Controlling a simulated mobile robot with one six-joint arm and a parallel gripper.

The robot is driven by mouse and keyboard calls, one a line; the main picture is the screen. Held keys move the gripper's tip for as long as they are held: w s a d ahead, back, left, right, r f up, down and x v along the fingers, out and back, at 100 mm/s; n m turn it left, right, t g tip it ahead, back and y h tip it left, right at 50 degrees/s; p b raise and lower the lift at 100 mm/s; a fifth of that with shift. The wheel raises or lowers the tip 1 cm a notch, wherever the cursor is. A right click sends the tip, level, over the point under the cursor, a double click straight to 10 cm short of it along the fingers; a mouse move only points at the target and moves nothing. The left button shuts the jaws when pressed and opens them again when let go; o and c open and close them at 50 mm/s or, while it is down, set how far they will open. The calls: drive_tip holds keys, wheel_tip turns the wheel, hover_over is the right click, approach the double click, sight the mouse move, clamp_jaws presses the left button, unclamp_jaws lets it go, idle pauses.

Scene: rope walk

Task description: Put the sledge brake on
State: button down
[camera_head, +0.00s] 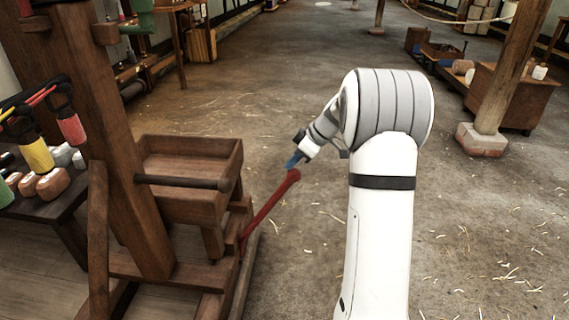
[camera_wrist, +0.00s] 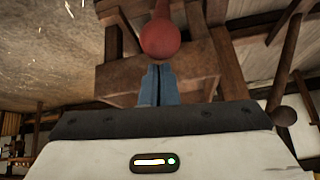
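The red brake lever (camera_head: 268,208) rises from the low right side of the wooden sledge (camera_head: 128,205) and leans up to the right. It ends in a round red knob (camera_head: 293,175). My gripper (camera_head: 293,161) is just above the knob, pointing down to the left. In the wrist view, the blue fingers of my gripper (camera_wrist: 158,84) lie side by side, closed together with nothing between them. The red knob (camera_wrist: 160,38) is straight beyond their tips. I cannot tell whether the tips touch it.
A wooden box (camera_head: 190,165) sits on the sledge, with a dark rod (camera_head: 183,182) across its front. A table (camera_head: 45,210) with coloured pieces stands at the left. A post on a brick foot (camera_head: 481,142) stands at the right. The floor between is open, with scattered straw.

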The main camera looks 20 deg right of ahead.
drive_tip(key=shift+p+v, duration=0.55)
drive_tip(key=shift+v, duration=2.35)
drive_tip(key=shift+s, duration=0.1)
